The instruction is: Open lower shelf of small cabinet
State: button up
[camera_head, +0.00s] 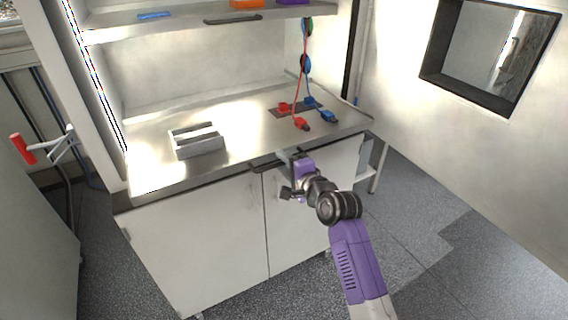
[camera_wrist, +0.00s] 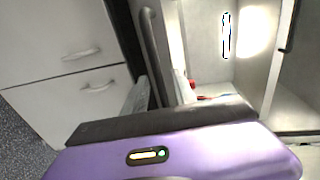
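In the wrist view a pale cabinet with two stacked fronts stands at the left. Its upper front has a curved metal handle (camera_wrist: 82,53), and the lower front (camera_wrist: 60,105) has a similar handle (camera_wrist: 99,87). Both fronts look closed. I cannot identify this cabinet in the head view. My gripper (camera_head: 285,170), at the end of the purple arm, is by the front edge of the workbench, above its cupboard doors. It is apart from the two handles. Its purple body and dark bar fill the bottom of the wrist view.
The workbench (camera_head: 150,172) carries a grey tray (camera_head: 198,150) and red and blue cables (camera_head: 299,122). Two closed cupboard doors (camera_head: 200,235) are below. A shelf (camera_head: 190,27) is above. A red object (camera_head: 22,148) is at far left. Grey floor (camera_head: 420,235) is open at right.

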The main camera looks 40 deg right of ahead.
jog(key=b+v, duration=0.1)
jog(key=v, duration=0.6)
jog(key=shift+s, duration=0.4)
jog(key=shift+a+r, duration=0.1)
